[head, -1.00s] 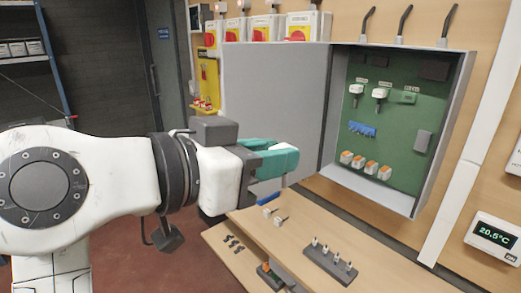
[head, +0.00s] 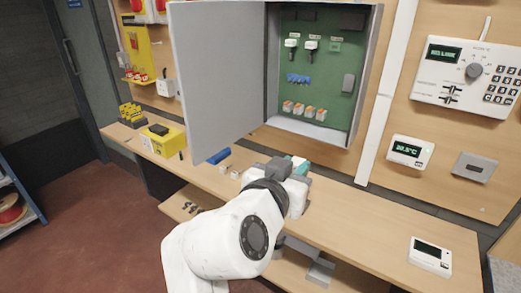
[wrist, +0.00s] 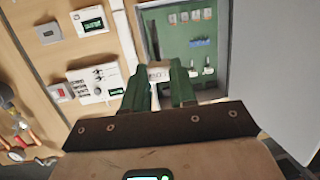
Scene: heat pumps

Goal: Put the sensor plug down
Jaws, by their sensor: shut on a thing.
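My gripper (head: 300,163), with green fingers, is over the wooden bench in front of the open cabinet. In the wrist view its fingers (wrist: 160,78) are shut on a small pale thing (wrist: 158,73) at their tips. I take this to be the sensor plug, but it is too small to be sure. In the head view the fingers and wrist hide it. Two white plugs (head: 301,45) with dark ends sit on the green panel (head: 330,80), beside a green socket block (head: 335,47).
The bench (head: 390,220) is mostly clear to the right, with a white device (head: 430,255) near its end. Small white pieces (head: 229,171), a blue thing (head: 219,156) and a yellow box (head: 163,140) are on the left. The grey cabinet door (head: 218,85) stands open.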

